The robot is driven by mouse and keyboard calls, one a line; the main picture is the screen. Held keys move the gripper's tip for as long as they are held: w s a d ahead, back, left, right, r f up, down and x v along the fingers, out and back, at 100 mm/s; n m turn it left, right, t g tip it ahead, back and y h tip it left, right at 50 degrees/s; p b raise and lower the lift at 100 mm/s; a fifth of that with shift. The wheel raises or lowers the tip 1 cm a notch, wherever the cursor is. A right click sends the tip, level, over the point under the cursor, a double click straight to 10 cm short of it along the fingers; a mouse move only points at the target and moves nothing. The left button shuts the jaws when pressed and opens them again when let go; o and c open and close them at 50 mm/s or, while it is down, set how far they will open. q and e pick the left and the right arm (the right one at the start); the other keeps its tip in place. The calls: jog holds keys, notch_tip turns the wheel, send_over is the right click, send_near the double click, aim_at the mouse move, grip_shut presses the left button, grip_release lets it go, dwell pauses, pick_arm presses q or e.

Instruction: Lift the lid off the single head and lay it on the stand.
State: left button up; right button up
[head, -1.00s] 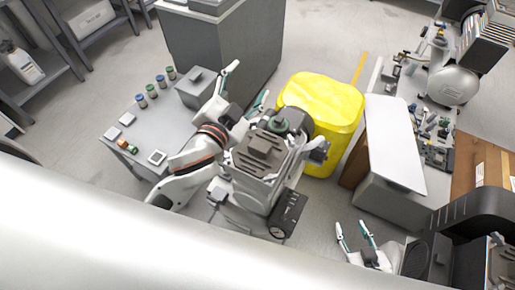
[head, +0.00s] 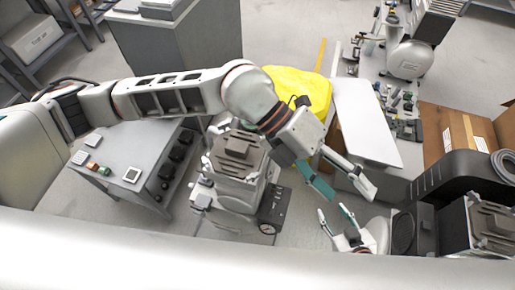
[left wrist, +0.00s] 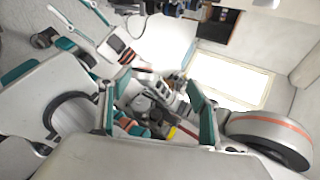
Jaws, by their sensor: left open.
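In the head view a compressor (head: 232,190) stands at the centre with a dark ribbed block (head: 240,147) on top. I cannot tell whether this block is the lid of the single head; my left arm hides the area behind it. My left gripper (head: 345,190) is open and empty, right of the compressor and apart from it. Its two fingers also show spread in the left wrist view (left wrist: 155,105). My right gripper (head: 334,212) is open just below it. A pale flat-topped stand (head: 366,122) is at right; I cannot tell whether it is the task's stand.
A yellow bin (head: 290,78) stands behind my left forearm. A grey table (head: 112,160) with small parts is at left, with a tall grey cabinet (head: 180,45) behind. A second ribbed-top unit (head: 492,222) and a cardboard box (head: 450,130) are at right.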

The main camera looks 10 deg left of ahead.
pick_arm(q)
jog(key=w+a+f+n+t+y, duration=0.1)
jog(key=w+a+f+t+y, duration=0.1)
jog(key=w+a+f+y, duration=0.45)
jog(key=n+t+y, duration=0.2)
jog(key=t+y, duration=0.1)
jog(key=y, duration=0.1)
send_over(237, 145)
jog(key=d, duration=0.1)
jog(key=shift+s+f+h, duration=0.25)
jog(key=shift+f, duration=0.45)
jog(key=shift+w+a+f+n, duration=0.15)
jog(key=shift+a+n, duration=0.1)
jog(key=shift+n, duration=0.05)
jog(key=f, duration=0.7)
jog(key=shift+w+a+f, duration=0.15)
jog(key=shift+a+f, duration=0.1)
jog(key=shift+a, duration=0.05)
jog(key=c, duration=1.8)
